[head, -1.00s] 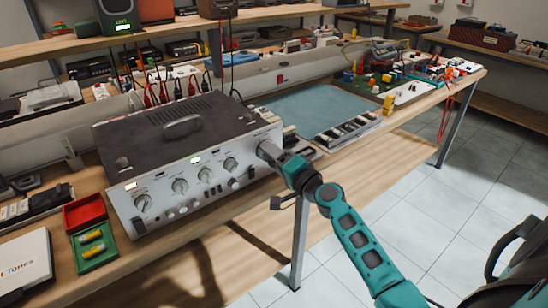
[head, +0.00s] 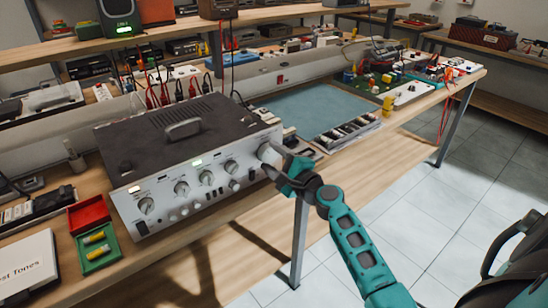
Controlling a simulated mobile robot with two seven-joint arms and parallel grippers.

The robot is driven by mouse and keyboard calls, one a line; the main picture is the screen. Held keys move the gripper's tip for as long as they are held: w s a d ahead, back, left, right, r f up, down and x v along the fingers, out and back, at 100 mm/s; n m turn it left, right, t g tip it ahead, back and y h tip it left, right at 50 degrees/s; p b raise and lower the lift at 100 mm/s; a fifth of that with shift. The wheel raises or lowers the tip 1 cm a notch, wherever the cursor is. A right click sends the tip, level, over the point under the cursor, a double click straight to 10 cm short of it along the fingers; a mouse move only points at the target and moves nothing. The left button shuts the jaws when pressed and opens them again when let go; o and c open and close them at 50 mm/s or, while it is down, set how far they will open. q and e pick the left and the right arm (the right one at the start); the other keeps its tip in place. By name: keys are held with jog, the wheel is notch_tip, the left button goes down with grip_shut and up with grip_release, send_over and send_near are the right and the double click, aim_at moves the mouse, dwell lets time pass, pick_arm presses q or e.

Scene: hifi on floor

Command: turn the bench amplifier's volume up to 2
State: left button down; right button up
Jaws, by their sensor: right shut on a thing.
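The bench amplifier (head: 188,160) is a silver-fronted box with a dark top and a handle, standing on the wooden bench. Its front has a row of round knobs and small lit displays. My right gripper (head: 270,160) is at the right end of the front panel, shut on the large volume knob (head: 266,153). The fingers hide part of the knob, and its scale marks are too small to read. My left gripper is not in view.
A red tray (head: 88,214) and a green tray (head: 97,247) with yellow cylinders lie left of the amplifier. A blue-grey mat (head: 318,108) lies to its right. Cables hang behind it. The floor in front is clear.

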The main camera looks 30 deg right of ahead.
jog(key=shift+m, duration=0.4)
jog(key=o, duration=1.1)
jog(key=shift+c, duration=0.2)
jog(key=shift+s, duration=0.1)
jog(key=s+d+b, duration=0.1)
jog(key=s, duration=1.1)
jog(key=shift+s, duration=0.35)
